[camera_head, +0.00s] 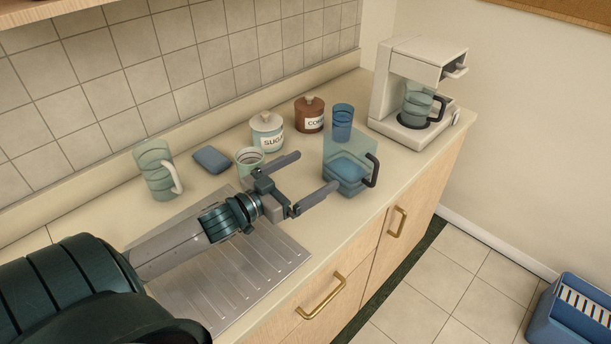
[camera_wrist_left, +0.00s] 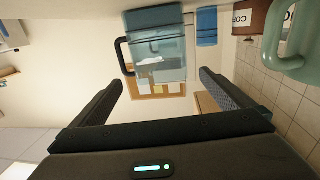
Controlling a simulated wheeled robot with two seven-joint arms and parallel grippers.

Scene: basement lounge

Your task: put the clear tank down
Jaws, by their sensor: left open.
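The clear tank (camera_head: 343,143) is a see-through, pale teal box with a black handle on its right side and a bluer lower part. It stands upright on the counter, in front of the coffee maker. My right gripper is in neither view.
A white coffee maker (camera_head: 390,85) with a carafe (camera_head: 416,103) stands at the back right. A blue cup (camera_head: 342,123), brown canister (camera_head: 309,116), sugar canister (camera_head: 267,133), mug (camera_head: 249,158), blue sponge-like block (camera_head: 212,159) and pitcher (camera_head: 154,170) line the wall. A ridged drainboard (camera_head: 250,270) lies below my arm.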

